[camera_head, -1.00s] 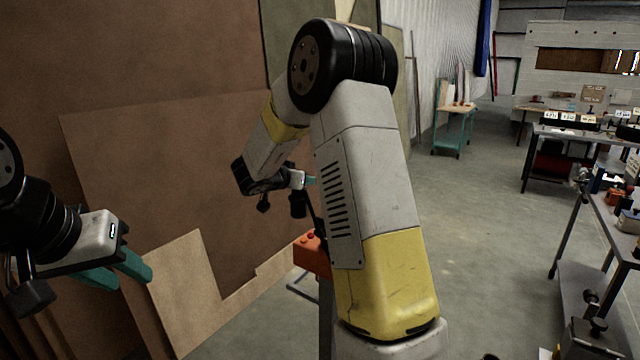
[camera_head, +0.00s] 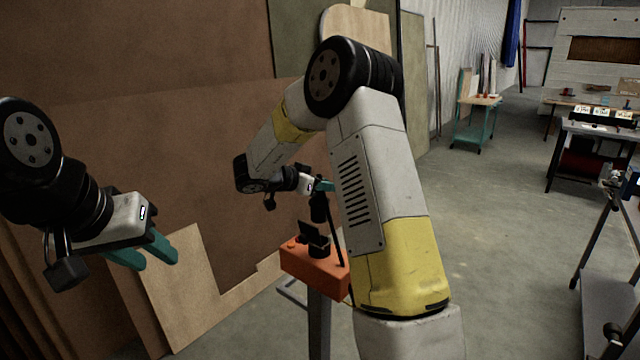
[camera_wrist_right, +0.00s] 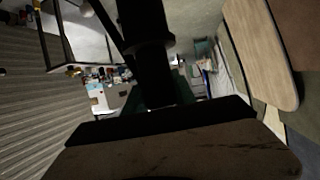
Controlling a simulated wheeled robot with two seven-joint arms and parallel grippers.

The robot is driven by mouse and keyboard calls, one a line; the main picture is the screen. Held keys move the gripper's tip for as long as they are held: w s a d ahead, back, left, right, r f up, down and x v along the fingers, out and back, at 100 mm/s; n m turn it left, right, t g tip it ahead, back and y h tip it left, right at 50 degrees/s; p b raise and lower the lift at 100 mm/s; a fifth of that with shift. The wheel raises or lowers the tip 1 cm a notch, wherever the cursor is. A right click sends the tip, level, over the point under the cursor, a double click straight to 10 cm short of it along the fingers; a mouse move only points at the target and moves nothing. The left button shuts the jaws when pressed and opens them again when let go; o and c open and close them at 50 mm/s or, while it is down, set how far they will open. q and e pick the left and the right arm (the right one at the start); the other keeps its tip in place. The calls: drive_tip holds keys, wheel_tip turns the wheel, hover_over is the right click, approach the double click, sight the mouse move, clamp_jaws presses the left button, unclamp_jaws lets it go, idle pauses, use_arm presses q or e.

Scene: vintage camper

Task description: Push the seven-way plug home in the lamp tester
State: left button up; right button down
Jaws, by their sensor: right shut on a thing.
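The lamp tester (camera_head: 315,272) is an orange box on a grey post, in the middle of the head view. A black socket (camera_head: 319,248) with a raised flap stands on its top. My right gripper (camera_head: 324,187) is shut on the black seven-way plug (camera_head: 319,209), held upright just above the socket. Whether their ends touch is too small to tell. A black cable hangs beside the plug. In the right wrist view the plug (camera_wrist_right: 146,35) is a dark cylinder near the teal fingers. My left gripper (camera_head: 150,255) is open and empty, well left of the tester.
Brown board panels (camera_head: 190,120) stand close behind the tester and left gripper. My right arm hides the space right of the tester. A teal trolley (camera_head: 478,118) and workbenches (camera_head: 590,140) stand farther right, with clear floor between.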

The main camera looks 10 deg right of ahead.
sight(326, 212)
drive_tip(key=shift+w+d+f, duration=0.1)
drive_tip(key=shift+d+f, duration=0.1)
drive_tip(key=shift+a, duration=0.1)
drive_tip(key=shift+f, duration=2.95)
drive_tip(key=shift+f, duration=2)
drive_tip(key=shift+r, duration=0.2)
drive_tip(key=shift+r, duration=1.5)
drive_tip(key=shift+f, duration=1.05)
